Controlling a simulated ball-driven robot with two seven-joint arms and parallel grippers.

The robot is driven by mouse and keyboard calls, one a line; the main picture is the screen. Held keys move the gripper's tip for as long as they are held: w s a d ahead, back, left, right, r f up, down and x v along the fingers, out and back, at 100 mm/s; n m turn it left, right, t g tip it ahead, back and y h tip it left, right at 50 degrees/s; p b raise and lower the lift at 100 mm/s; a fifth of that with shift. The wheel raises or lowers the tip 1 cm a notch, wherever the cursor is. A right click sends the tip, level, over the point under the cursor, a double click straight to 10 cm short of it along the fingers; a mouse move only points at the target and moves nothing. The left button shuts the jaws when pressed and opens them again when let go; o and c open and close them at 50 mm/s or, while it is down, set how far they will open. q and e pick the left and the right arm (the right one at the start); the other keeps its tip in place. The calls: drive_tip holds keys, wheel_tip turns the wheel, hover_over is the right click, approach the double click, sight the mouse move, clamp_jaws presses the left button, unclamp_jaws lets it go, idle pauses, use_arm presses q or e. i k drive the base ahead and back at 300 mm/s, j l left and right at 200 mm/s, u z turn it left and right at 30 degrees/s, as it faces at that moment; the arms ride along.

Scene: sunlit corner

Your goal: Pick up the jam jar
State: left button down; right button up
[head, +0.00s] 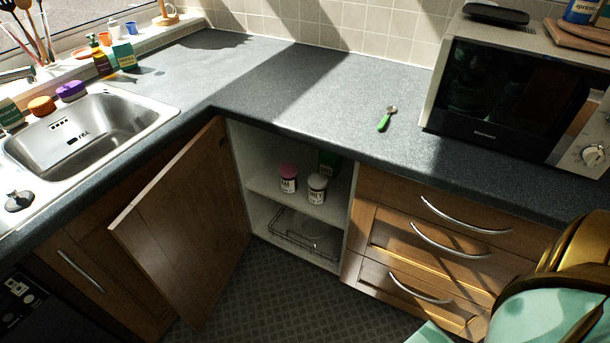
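The jam jar (288,180) stands upright on the upper shelf of the open corner cupboard. It has a pink-red lid and a white label that seems to end in "AM". Neither of my grippers shows in the head view. Only a gold and mint part of my own body fills the lower right corner.
The cupboard door (180,225) stands open to the left. A green item (327,162) is behind the jars, in shadow. A wire rack (300,238) is on the lower level. Drawers (430,250) flank the opening on the right. A green-handled spoon (385,121) lies on the worktop (300,95).

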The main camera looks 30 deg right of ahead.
sight(288, 186)
drive_tip(key=i+j+z, duration=0.15)
drive_tip(key=j+z, duration=0.25)
drive_tip(key=j, duration=0.15)
drive_tip(key=j+z, duration=0.45)
drive_tip(key=j, duration=0.15)
drive_tip(key=i+l+z, duration=0.1)
drive_tip(key=i+z, duration=0.45)
drive_tip(key=z, duration=0.2)
drive_tip(key=l, duration=0.1)
